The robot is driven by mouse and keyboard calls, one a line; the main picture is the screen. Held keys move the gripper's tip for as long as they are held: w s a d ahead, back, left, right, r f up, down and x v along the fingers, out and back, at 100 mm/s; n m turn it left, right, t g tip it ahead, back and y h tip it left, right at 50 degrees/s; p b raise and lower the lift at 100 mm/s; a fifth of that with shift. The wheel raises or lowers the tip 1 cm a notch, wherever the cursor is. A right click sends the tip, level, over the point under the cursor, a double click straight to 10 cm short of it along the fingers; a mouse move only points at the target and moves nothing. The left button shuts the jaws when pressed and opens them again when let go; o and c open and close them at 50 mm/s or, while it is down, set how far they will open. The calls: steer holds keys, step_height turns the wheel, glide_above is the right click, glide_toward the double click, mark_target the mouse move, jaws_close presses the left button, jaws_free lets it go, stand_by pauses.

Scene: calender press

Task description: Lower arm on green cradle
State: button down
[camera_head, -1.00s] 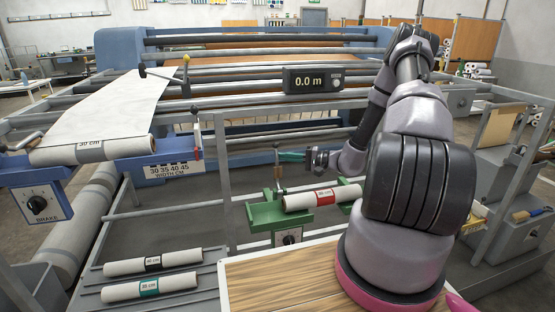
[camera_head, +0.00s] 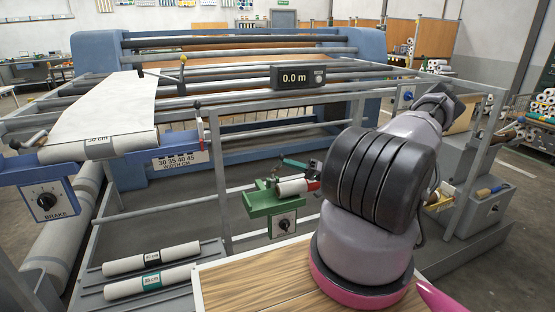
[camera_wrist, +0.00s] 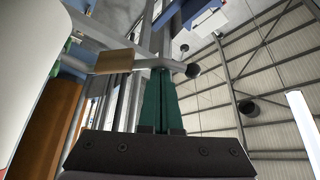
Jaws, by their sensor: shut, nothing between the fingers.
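The green cradle (camera_head: 268,201) stands at the middle of the frame in the head view, with a dial below it. A white roll (camera_head: 291,188) with a red band lies in it; its right part is hidden behind my arm. My gripper (camera_head: 294,163) is just above and behind the roll. In the wrist view its teal fingers (camera_wrist: 161,95) are shut and empty, pointing up. A wooden handle (camera_wrist: 114,62) and a grey bar with a dark round end show close to the fingertips. I cannot tell whether they touch. A large white surface fills the left edge.
The blue roll holder (camera_head: 40,172) with its 30 cm roll is at left. Two labelled rolls lie on the grey rack (camera_head: 100,295) in front. Grey rails surround the cradle. The 0.0 m counter (camera_head: 298,77) is above. A wooden tabletop (camera_head: 245,290) is in the foreground.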

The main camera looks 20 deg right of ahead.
steer(key=shift+n+g+y, duration=0.4)
steer(key=shift+n+y, duration=0.1)
steer(key=shift+n, duration=0.4)
steer(key=s+f, duration=0.4)
steer(key=shift+f, duration=0.1)
steer(key=shift+s+f, duration=0.35)
steer(key=shift+f, duration=0.3)
steer(key=shift+s+f, duration=0.3)
steer(key=shift+f, duration=0.3)
steer(key=shift+s+f, duration=0.1)
steer(key=shift+f, duration=0.1)
